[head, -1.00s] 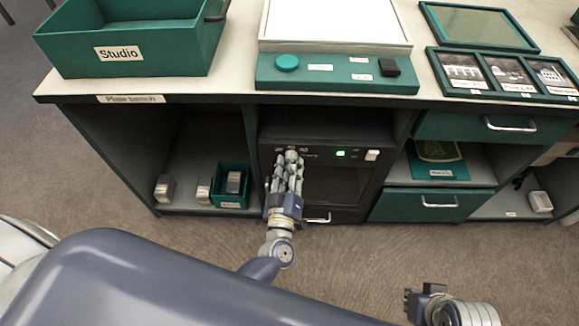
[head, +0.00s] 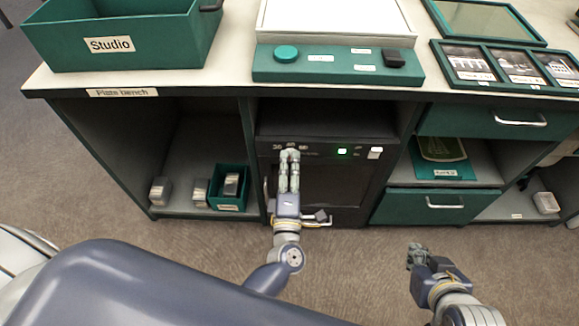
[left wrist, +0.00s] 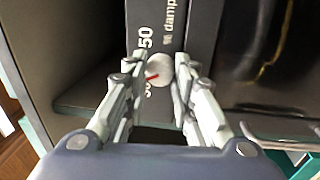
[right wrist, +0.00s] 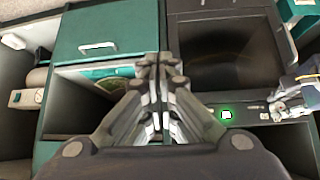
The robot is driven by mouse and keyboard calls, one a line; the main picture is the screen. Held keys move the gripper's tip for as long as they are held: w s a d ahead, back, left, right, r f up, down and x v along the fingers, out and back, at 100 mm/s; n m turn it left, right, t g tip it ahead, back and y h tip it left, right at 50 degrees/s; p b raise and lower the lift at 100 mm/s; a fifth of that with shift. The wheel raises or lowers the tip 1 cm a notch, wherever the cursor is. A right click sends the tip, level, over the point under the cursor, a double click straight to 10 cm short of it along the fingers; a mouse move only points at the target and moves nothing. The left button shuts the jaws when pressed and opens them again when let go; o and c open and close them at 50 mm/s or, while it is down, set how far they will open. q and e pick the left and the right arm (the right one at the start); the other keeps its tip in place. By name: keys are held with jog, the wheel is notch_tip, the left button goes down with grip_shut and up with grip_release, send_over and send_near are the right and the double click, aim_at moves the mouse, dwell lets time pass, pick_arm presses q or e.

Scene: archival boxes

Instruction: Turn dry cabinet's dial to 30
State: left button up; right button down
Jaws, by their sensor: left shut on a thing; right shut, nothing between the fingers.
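The dry cabinet (head: 335,185) is a black unit with a dark front under the bench. Its dial (left wrist: 158,69) is a small pale round knob with a red pointer mark. In the left wrist view the mark points to the lower left, near the partly hidden 30 label; the 50 label (left wrist: 145,37) is clear. My left gripper (head: 289,153) is shut on the dial, with a finger on either side; it also shows in the left wrist view (left wrist: 158,72). In the head view the fingers hide the dial. My right gripper (head: 416,250) is shut and empty, away from the cabinet.
A green light (head: 342,151) and a white switch (head: 375,152) sit right of the dial. Green drawers (head: 425,205) stand right of the cabinet. A small green bin (head: 229,203) is on the left shelf. The floor before the bench is clear.

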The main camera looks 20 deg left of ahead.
pick_arm(q)
jog(key=n+y+b, duration=0.1)
jog(key=n+b, duration=0.1)
jog(key=n, duration=0.4)
jog(key=shift+f+n, duration=0.1)
jog(key=shift+n, duration=0.7)
pick_arm(e)
jog(key=w+a+r+t+y, duration=0.2)
jog(key=w+r+t, duration=0.5)
jog(key=r, duration=0.4)
jog(key=shift+w+a, duration=0.65)
jog(key=shift+a, duration=0.2)
pick_arm(q)
jog(key=o, duration=1.1)
jog(key=shift+d, duration=0.1)
jog(key=v, duration=1.2)
jog(key=shift+r, duration=0.25)
jog(key=shift+w, duration=0.1)
